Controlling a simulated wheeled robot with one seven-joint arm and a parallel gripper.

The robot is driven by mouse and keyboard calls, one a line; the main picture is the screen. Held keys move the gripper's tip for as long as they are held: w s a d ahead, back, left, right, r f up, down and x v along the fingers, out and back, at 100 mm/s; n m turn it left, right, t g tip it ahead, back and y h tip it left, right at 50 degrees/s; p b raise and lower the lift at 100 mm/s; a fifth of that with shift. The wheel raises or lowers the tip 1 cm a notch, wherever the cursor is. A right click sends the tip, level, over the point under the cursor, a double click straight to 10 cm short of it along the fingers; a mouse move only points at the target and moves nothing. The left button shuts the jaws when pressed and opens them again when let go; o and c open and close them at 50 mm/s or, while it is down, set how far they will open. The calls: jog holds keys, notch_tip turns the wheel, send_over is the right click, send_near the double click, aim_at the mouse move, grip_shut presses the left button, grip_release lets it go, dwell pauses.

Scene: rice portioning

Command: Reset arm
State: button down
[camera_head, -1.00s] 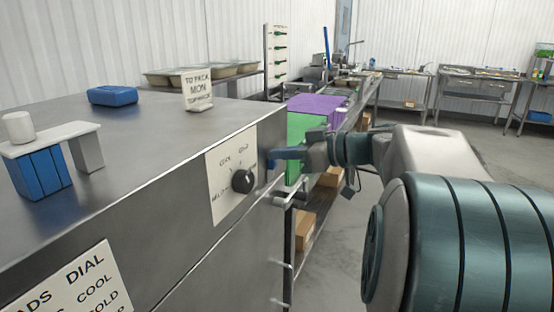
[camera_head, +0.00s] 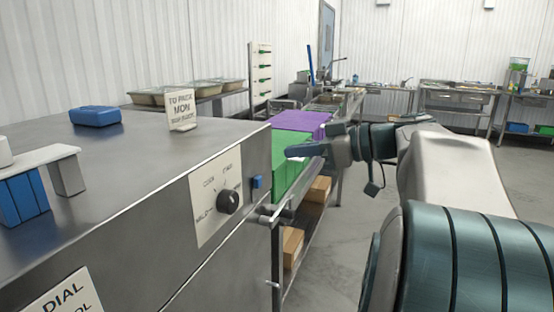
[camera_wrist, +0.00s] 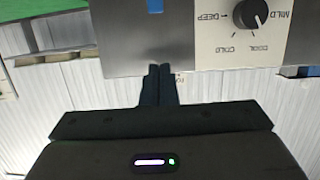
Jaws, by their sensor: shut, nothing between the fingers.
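The black dial (camera_head: 228,201) sits on a cream plate (camera_head: 205,212) on the cabinet's face, left of and below my gripper. The dial also shows in the wrist view (camera_wrist: 251,14), at the upper right. A small blue piece (camera_head: 257,182) is on the cabinet face right of the dial, apart from my fingers.
A blue block (camera_head: 96,116) and a "TO PACK MON" sign (camera_head: 181,110) stand on the cabinet top. The floor (camera_head: 360,230) right of the counter looks clear.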

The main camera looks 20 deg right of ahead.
jog(key=shift+v, duration=1.65)
jog(key=s+a+f+m+g+h+p, duration=0.4)
jog(key=s+a+f+h+p, duration=0.1)
jog(key=f, duration=0.4)
jog(key=s+a+f+m+g+h+p, duration=0.4)
jog(key=s+a+f+m+h+p, duration=0.1)
jog(key=s+a+f, duration=0.3)
jog(key=shift+a+f+h+p, duration=0.45)
jog(key=shift+a+f, duration=0.3)
jog(key=shift+a, duration=0.1)
jog(key=shift+d, duration=0.1)
